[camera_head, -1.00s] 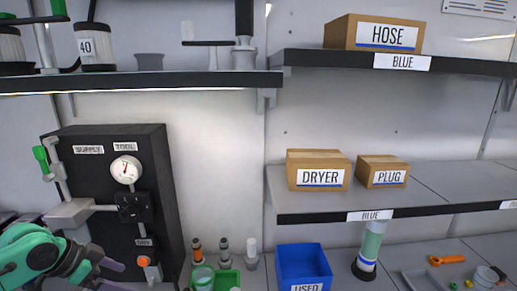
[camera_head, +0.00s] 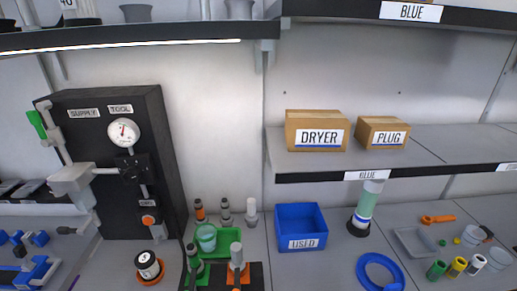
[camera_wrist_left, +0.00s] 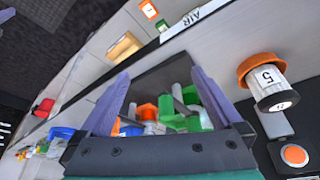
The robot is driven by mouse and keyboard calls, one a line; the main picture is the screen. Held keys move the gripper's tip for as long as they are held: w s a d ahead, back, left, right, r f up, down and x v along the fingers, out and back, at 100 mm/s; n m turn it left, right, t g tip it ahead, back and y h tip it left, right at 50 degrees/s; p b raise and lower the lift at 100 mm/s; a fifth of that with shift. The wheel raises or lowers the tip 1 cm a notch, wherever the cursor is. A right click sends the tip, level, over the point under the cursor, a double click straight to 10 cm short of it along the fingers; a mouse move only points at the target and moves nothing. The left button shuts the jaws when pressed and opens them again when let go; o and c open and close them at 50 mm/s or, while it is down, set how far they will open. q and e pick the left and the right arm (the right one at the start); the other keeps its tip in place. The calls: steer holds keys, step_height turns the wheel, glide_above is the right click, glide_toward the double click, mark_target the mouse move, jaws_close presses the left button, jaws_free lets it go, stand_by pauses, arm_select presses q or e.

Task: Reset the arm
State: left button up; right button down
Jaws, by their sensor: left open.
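My left gripper (camera_wrist_left: 161,72) shows only in the left wrist view. Its two purple fingers are spread apart with nothing held between them. Beyond them lie blurred green, orange and white parts, and an orange-capped canister marked 5 (camera_wrist_left: 265,83) is to the right of the fingers. Neither of my arms shows in the head view. My right gripper is not in view.
A black panel with a gauge (camera_head: 124,132) stands at the left. On the bench are a blue USED bin (camera_head: 302,236), a green-and-white cylinder (camera_head: 364,208), a blue ring (camera_head: 381,272) and small caps. DRYER (camera_head: 318,131) and PLUG (camera_head: 383,132) boxes sit on the shelf.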

arm_select(q)
steer(key=s+a+n+y, duration=0.1)
steer(key=s+n+y, duration=0.1)
steer(key=s+n, duration=0.25)
steer(key=s+f+m+g+b, duration=0.1)
steer(key=s+f+b, duration=0.15)
steer(key=f, duration=1.35)
steer(key=s+f+g+b, duration=0.15)
steer(key=f+b, duration=0.25)
steer(key=f, duration=1.3)
steer(key=s+a+f+b, duration=0.1)
steer(key=s+f, duration=0.6)
steer(key=s+a+f+b, duration=0.2)
steer(key=s+f, duration=0.5)
steer(key=s, duration=0.1)
steer(key=shift+s+a+b, duration=0.15)
steer(key=shift+a+b, duration=0.1)
steer(key=shift+b, duration=0.05)
steer(key=shift+f, duration=0.1)
